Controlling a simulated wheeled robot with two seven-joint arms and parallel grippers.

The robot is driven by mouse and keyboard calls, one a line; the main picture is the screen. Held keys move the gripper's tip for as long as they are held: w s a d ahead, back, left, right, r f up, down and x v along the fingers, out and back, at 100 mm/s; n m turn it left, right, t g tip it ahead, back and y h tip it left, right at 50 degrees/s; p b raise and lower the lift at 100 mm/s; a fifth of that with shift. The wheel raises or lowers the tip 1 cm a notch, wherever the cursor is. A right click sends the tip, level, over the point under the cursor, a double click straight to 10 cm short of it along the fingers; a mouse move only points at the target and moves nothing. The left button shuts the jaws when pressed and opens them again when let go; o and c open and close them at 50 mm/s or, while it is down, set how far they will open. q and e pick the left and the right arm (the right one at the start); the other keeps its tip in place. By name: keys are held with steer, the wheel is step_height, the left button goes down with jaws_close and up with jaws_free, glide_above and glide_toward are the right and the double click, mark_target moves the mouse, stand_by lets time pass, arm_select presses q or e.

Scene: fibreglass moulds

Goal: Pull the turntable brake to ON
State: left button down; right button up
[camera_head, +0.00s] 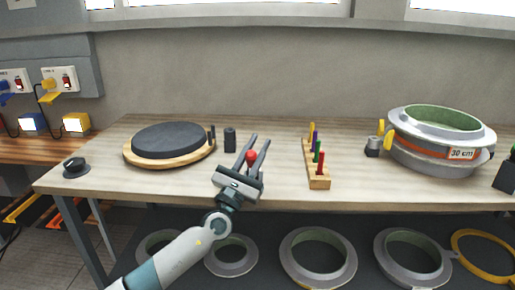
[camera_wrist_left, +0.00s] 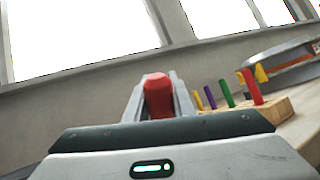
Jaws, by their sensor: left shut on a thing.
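The turntable (camera_head: 167,141) has a dark round top on a light wooden base and stands on the left half of the bench. My left gripper (camera_head: 259,142) is right of it, over the bench, with its fingers on either side of a red knob (camera_head: 251,157). The left wrist view shows the red knob (camera_wrist_left: 158,96) held between the two fingers. The gripper is shut on it. Any lever or stem below the knob is hidden by the gripper, and I see no ON marking. My right gripper is out of view.
A wooden rack (camera_head: 319,182) with several coloured pegs stands right of my gripper. A round mould (camera_head: 435,158) marked 30 cm stands far right. A dark cylinder (camera_head: 230,139) stands behind the gripper. Rings lie below the bench. The front left bench is mostly clear.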

mark_target(249, 163)
arm_select(q)
steer(key=c, duration=1.5)
jaws_free()
steer(key=shift+f, duration=0.1)
steer(key=shift+s+a+f, duration=0.25)
steer(key=shift+s+f, duration=0.1)
steer(key=shift+s, duration=0.1)
steer(key=b+v, duration=0.1)
steer(key=v, duration=0.6)
steer(key=shift+s+f, duration=0.1)
steer(key=shift+f, duration=0.1)
steer(key=shift+b+v, duration=0.75)
steer(key=shift+v, duration=3.65)
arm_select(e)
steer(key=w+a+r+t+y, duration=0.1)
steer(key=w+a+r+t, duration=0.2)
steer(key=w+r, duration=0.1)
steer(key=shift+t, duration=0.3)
arm_select(q)
steer(key=shift+a+r, duration=0.1)
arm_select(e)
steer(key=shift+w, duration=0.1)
